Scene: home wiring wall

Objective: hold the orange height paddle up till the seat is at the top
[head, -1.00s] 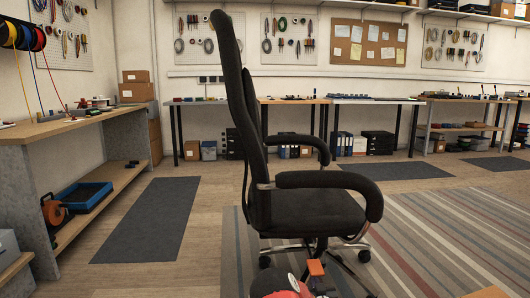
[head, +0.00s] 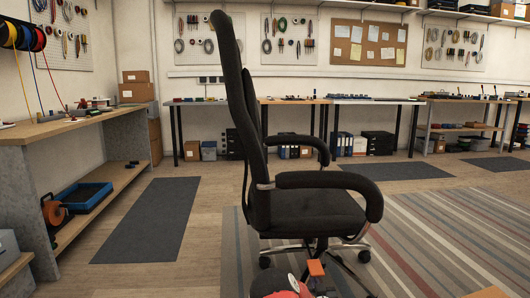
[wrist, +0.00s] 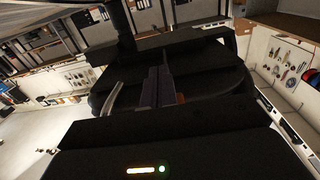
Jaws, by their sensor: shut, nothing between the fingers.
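The black office chair (head: 315,212) stands upright in the middle of the head view, seen from its side, with its back to the left. Its seat is level above a star base on casters. The orange height paddle (head: 316,268) shows below the seat, near the bottom edge. My gripper (wrist: 158,78) is shut and empty in the wrist view, its fingers in front of the dark chair (wrist: 205,68). A small dull orange-brown patch shows just right of the fingers; I cannot tell whether they touch the paddle. Red and black parts, probably my arm, show beside the paddle in the head view.
A striped rug (head: 440,235) lies under and right of the chair. A workbench (head: 85,125) with a lower shelf stands at the left, with a dark mat (head: 150,220) before it. Long tables (head: 290,100) line the back wall. The floor left of the chair is free.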

